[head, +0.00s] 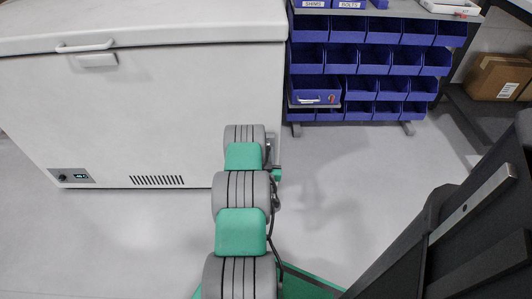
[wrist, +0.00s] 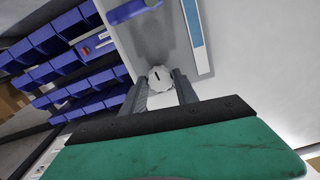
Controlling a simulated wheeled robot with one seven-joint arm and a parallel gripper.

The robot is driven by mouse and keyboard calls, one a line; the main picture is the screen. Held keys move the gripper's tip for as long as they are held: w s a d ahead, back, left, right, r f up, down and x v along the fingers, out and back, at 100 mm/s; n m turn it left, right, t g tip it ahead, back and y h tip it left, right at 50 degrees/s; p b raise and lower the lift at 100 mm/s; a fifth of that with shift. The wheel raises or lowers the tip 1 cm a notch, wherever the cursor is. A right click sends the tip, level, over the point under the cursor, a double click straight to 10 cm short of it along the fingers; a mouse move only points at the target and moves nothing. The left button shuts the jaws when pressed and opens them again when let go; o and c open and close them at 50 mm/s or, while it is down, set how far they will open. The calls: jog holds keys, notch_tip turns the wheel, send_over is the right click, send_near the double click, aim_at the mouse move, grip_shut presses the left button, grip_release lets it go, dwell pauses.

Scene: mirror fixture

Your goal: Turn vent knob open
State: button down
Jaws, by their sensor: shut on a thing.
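The vent knob (wrist: 160,77) is a small round white knob with a dark pointer mark, set on a grey panel (wrist: 158,35) in the wrist view. My gripper (wrist: 162,81) has one finger on each side of the knob and is shut on it. The pointer mark runs roughly up and down in the wrist view, slightly tilted. In the head view, my arm's links hide the gripper, and I cannot make out the vent knob there.
A white chest freezer (head: 140,110) stands at the left. A rack of blue bins (head: 375,60) stands at the back. A blue handle (wrist: 130,10) and a blue-and-white strip (wrist: 194,35) are close to the knob.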

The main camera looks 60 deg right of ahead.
jog(key=shift+w, duration=0.15)
jog(key=c, duration=1.1)
grip_release()
jog(key=shift+o, duration=0.8)
jog(key=p+v, duration=0.1)
jog(key=v, duration=0.7)
jog(key=shift+p, duration=0.3)
jog(key=shift+d, duration=0.1)
